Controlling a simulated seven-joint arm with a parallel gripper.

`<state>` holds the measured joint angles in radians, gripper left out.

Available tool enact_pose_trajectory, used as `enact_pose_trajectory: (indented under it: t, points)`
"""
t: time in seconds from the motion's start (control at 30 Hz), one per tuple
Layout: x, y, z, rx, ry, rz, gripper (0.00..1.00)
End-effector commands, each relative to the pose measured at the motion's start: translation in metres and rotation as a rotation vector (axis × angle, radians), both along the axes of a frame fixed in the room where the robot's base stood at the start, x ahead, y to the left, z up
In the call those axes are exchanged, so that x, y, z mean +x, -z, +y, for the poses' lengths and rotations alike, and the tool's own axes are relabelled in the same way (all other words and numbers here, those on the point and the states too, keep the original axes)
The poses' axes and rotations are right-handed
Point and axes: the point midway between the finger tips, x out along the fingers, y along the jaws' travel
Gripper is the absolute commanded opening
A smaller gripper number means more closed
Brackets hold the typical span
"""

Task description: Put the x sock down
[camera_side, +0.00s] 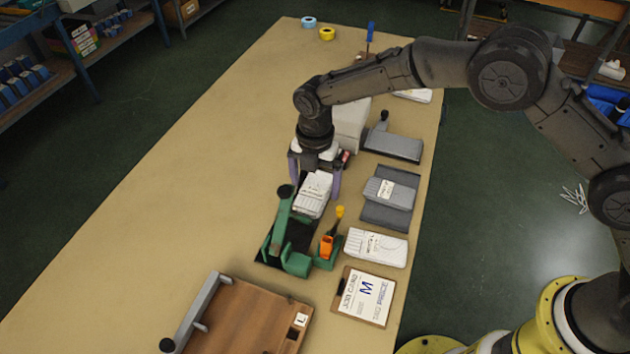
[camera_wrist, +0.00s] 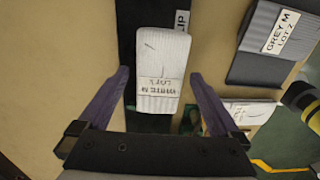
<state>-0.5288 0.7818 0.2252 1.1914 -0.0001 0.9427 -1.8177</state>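A white folded sock bundle (camera_side: 313,196) lies between the fingers of my gripper (camera_side: 316,186), just behind the green clamp fixture (camera_side: 290,255). In the wrist view the white sock (camera_wrist: 162,60) carries a label that appears to read WHITE M, and it lies over a dark strip. My gripper (camera_wrist: 159,74) is open there, one purple finger on each side, with a narrow gap seen at both sides of the sock. What supports the sock's underside is hidden. No sock marked x can be made out.
A grey sock (camera_side: 390,195) and another white sock (camera_side: 376,247) lie to the right. A job card clipboard (camera_side: 363,296) marked M and a brown board (camera_side: 240,322) marked L are in front. The table's left side (camera_side: 180,215) is clear.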

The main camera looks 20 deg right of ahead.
Motion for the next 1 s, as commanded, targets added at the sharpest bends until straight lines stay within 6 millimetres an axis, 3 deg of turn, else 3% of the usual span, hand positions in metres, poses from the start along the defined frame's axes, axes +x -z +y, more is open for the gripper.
enact_pose_trajectory:
  t: [0.37,0.8,1.0]
  points:
    - [0.0,-0.011,0.0,0.001,0.0,-0.002,1.0]
    - [0.001,-0.095,0.0,0.002,0.0,-0.004,1.0]
    - [0.001,-0.118,0.0,0.001,0.0,-0.002,1.0]
